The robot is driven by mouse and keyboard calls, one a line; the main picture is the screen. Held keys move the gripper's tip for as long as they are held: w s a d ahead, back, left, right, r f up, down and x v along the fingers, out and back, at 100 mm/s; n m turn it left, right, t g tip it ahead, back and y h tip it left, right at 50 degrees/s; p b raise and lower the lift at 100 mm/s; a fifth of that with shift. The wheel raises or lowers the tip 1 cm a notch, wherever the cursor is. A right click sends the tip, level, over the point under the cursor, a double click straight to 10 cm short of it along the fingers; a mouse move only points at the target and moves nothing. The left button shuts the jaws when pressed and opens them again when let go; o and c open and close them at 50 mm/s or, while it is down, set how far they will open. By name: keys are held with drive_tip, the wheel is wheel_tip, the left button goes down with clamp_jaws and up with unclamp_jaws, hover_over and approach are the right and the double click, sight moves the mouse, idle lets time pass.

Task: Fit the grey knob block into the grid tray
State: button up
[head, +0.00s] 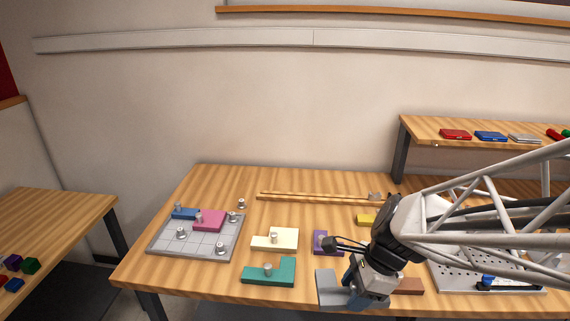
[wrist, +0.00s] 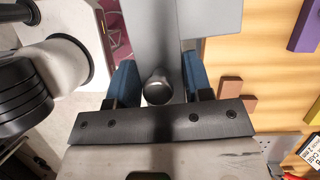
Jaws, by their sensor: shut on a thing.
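The grey knob block (head: 331,288) is at the front edge of the table, partly hidden by my gripper (head: 358,297). The flat grey body of the block (wrist: 205,18) extends beyond the fingers. I cannot tell whether the block is clear of the table. The grid tray (head: 203,241) lies at the left of the table. A blue piece (head: 185,213) and a pink piece (head: 210,220) are in its back part, and its front cells look bare apart from knobs.
A cream block (head: 286,239), a teal block (head: 270,278) and a purple block (head: 320,239) lie between tray and gripper. A wooden strip (head: 310,196) lies behind them. A perforated plate (head: 445,275) is at right. A small metal knob (head: 241,203) stands behind the tray.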

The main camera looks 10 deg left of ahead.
drive_tip(key=w+a+r+n+g+h, duration=0.2)
drive_tip(key=w+a+n+h, duration=0.6)
drive_tip(key=w+a+n, duration=1.7)
drive_tip(key=w+a+f+n+t+y, duration=0.1)
drive_tip(key=a+f+n+t, duration=0.1)
drive_tip(key=a+n, duration=1.1)
drive_tip(key=w+a+f+n+t+y, duration=0.1)
drive_tip(key=a+n+t, duration=0.4)
drive_tip(key=a+n, duration=0.9)
drive_tip(key=a+f+y, duration=0.1)
drive_tip(key=a, duration=0.3)
drive_tip(key=shift+w+a+n+y, duration=0.15)
drive_tip(key=shift+n+y, duration=0.15)
drive_tip(key=shift+f, duration=0.2)
drive_tip(key=shift+f, duration=2.4)
drive_tip(key=shift+f, duration=2.5)
